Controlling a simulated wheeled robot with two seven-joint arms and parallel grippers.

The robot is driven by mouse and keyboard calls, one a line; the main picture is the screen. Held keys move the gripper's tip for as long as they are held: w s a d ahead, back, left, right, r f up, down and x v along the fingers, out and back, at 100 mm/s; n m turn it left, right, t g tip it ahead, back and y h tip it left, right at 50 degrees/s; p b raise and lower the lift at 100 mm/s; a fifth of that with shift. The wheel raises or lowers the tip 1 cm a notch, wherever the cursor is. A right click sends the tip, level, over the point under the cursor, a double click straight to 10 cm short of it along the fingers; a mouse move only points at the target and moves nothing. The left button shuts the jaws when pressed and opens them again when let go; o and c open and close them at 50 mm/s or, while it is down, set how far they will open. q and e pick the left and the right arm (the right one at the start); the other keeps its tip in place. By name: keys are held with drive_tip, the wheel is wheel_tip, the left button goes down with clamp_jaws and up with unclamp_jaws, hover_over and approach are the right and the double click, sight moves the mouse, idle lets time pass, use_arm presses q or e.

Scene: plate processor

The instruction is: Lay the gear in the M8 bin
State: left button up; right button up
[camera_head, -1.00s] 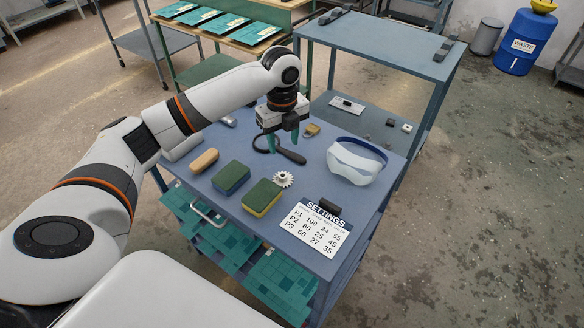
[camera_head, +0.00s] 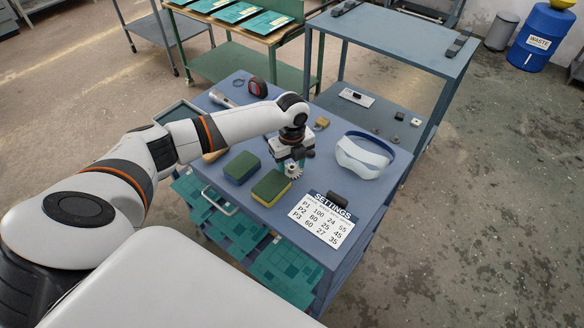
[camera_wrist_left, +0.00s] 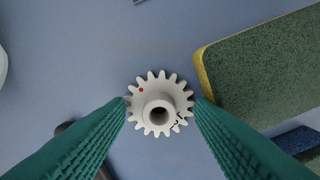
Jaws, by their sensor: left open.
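The white toothed gear (camera_head: 293,171) lies on the blue table top, partly hidden by my left gripper (camera_head: 286,168) in the head view. In the left wrist view the gear (camera_wrist_left: 158,97) shows from above, with a raised hub and a small red dot. My left gripper (camera_wrist_left: 161,103) is open, with one green finger on either side of the gear, very near its teeth. I cannot tell whether they touch it. No bin marked M8 can be made out. My right gripper is not in view.
A green-and-yellow sponge (camera_head: 271,188) lies close beside the gear, with another sponge (camera_head: 242,167) to its left. A settings card (camera_head: 321,219), a black block (camera_head: 338,200) and a white visor (camera_head: 362,156) lie to the right. A tray (camera_head: 180,111) stands at the table's far left.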

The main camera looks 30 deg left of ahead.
use_arm(q)
drive_tip(key=shift+c, duration=0.4)
clamp_jaws()
